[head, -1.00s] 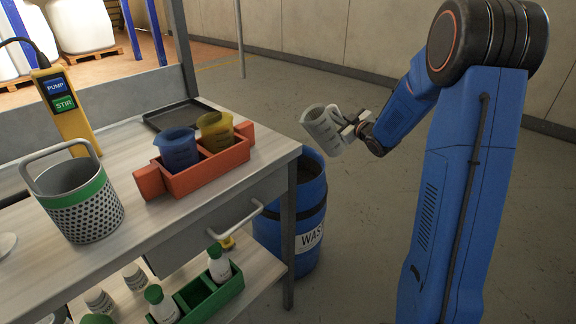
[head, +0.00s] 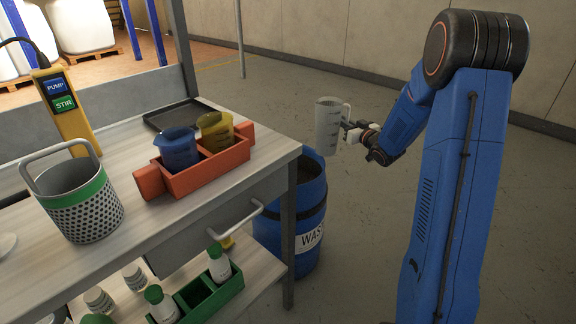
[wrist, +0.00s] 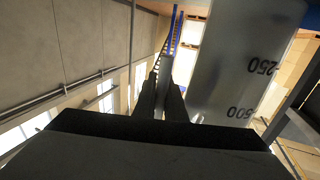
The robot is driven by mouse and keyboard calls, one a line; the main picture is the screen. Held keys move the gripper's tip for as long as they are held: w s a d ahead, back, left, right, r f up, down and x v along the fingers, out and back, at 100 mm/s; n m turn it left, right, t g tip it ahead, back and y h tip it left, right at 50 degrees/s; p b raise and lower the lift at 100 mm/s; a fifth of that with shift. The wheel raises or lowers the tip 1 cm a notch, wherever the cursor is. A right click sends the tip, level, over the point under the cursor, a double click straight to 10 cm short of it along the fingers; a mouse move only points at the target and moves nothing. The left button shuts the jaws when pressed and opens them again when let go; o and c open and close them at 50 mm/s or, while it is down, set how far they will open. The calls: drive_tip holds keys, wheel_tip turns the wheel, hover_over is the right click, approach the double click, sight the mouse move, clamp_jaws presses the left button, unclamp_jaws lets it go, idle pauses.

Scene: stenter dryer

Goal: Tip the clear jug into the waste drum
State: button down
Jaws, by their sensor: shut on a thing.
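The clear jug (head: 327,128) is upright in the head view, above and a little right of the waste drum. My gripper (head: 349,131) is shut on the jug's handle side and holds it in the air. The jug also shows close up in the wrist view (wrist: 235,60), with its 250 and 500 marks, beside my gripper's fingers (wrist: 163,88). The blue waste drum (head: 310,215) stands on the floor at the right end of the bench. Its dark open top is partly hidden behind the bench corner. I cannot see what is inside the jug.
An orange-red rack (head: 205,172) on the bench (head: 120,240) holds a blue jug (head: 178,150) and a yellow jug (head: 215,133). A perforated basket (head: 82,205) stands to the left. A lower shelf holds bottles and a green crate (head: 205,295). Floor behind the drum is clear.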

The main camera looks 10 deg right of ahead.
drive_tip(key=shift+r, duration=0.1)
drive_tip(key=shift+r, duration=2.4)
